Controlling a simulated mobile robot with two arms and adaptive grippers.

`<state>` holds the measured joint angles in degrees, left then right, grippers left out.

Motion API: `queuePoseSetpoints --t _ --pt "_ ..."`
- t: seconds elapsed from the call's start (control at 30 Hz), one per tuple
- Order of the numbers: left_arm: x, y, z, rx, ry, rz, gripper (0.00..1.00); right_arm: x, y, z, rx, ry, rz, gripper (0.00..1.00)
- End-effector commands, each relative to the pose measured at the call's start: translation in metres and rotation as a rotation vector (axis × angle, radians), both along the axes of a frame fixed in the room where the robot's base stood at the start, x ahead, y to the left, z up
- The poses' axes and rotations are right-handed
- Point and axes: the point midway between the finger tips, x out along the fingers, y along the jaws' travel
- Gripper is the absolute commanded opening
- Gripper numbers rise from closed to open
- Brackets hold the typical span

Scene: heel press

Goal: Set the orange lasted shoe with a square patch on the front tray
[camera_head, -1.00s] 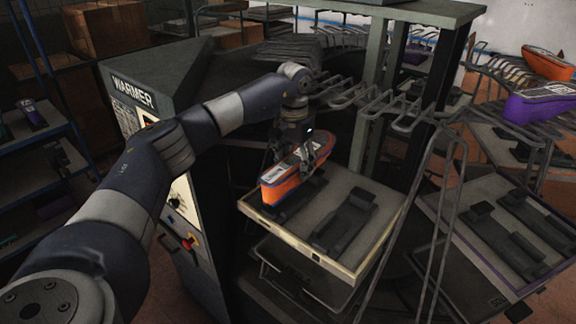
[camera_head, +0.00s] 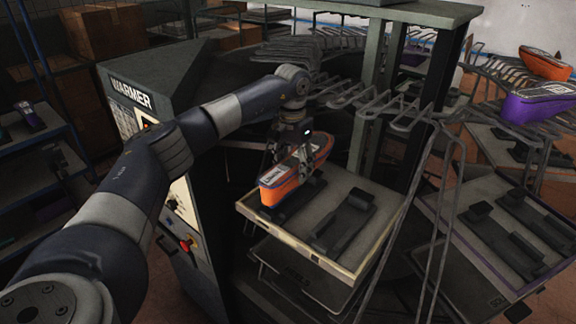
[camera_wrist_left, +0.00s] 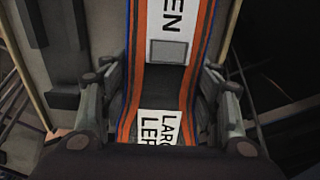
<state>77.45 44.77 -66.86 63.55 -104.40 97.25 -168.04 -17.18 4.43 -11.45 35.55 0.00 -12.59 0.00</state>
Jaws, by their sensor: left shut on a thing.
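The orange lasted shoe (camera_head: 285,175) has a blue edge band and a white label on top. In the left wrist view the shoe (camera_wrist_left: 168,75) shows a grey square patch (camera_wrist_left: 168,51) and white labels with black letters. My left gripper (camera_head: 292,158) is shut on the shoe, its fingers on both sides (camera_wrist_left: 165,110). The shoe is over the left dark holder (camera_head: 290,205) of the front tray (camera_head: 300,247); I cannot tell whether it touches. The tray's right holder (camera_head: 345,222) is empty. My right gripper is not in view.
The warmer cabinet (camera_head: 150,75) stands left of the tray. Bent metal rack bars (camera_head: 400,115) run behind and right of it. A second tray (camera_head: 490,235) with empty holders is at the right. A purple shoe (camera_head: 540,105) and another orange shoe (camera_head: 545,63) sit on the far right rack.

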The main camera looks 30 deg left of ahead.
Motion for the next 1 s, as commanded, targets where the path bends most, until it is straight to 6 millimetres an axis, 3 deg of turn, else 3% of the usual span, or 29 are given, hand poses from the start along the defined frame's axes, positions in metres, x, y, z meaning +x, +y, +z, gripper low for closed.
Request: queuePoseSetpoints --t 0.03,0.07,1.0 --pt "-0.006 -0.003 -0.017 0.009 0.031 -0.008 0.02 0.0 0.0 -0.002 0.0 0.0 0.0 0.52" --pt "-0.006 -0.003 -0.017 0.009 0.031 -0.008 0.02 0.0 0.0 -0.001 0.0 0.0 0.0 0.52" --pt "-0.067 0.004 0.008 0.008 0.023 -0.006 0.02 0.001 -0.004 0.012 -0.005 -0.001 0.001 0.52"
